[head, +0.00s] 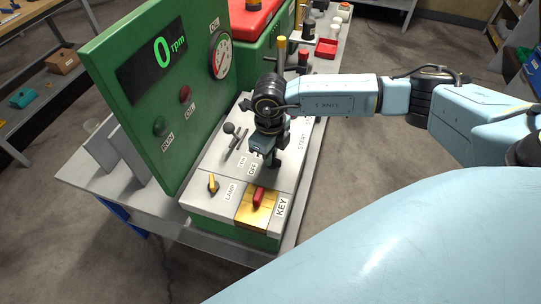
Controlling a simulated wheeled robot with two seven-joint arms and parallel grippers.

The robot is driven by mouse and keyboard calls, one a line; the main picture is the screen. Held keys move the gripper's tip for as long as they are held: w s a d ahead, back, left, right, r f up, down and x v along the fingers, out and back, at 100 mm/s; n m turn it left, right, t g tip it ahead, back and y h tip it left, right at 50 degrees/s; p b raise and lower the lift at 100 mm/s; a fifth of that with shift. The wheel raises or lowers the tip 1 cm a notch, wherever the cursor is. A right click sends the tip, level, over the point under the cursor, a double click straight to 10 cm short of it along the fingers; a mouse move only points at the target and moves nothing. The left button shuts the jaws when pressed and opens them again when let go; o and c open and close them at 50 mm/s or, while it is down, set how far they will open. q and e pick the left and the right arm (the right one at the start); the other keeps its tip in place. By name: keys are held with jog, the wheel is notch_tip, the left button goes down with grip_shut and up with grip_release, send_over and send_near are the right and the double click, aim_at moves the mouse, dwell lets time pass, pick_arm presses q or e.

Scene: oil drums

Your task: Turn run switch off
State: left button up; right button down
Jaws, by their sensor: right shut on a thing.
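A green control console (140,100) stands on a grey bench. Its display reads 0 rpm, above a RUN lamp (159,126) that looks dark green and an OIL lamp (185,93) that looks dark red. My right gripper (272,160) reaches down onto the light grey switch panel (205,170), just above the labels that look like RUN and OFF. It is shut on the run switch, which is mostly hidden by the fingers. A lever with a dark ball knob (229,128) is left of the gripper. My left gripper is out of view.
A red key handle (258,197) on a yellow plate and a yellow lamp switch (213,184) sit near the gripper at the panel's front. An oil gauge (220,54) is on the console. A red tray (326,48) and a yellow-topped lever (281,45) stand further back.

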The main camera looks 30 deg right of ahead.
jog(key=n+b, duration=0.3)
jog(key=n, duration=0.2)
jog(key=shift+a+f+b, duration=0.1)
jog(key=shift+b, duration=0.2)
jog(key=shift+s+a+n+b, duration=0.1)
jog(key=shift+n+b, duration=0.95)
jog(key=shift+n, duration=0.75)
jog(key=shift+r, duration=0.2)
jog(key=c, duration=1.5)
grip_release()
notch_tip(320, 180, up, 13)
jog(key=shift+r, duration=0.15)
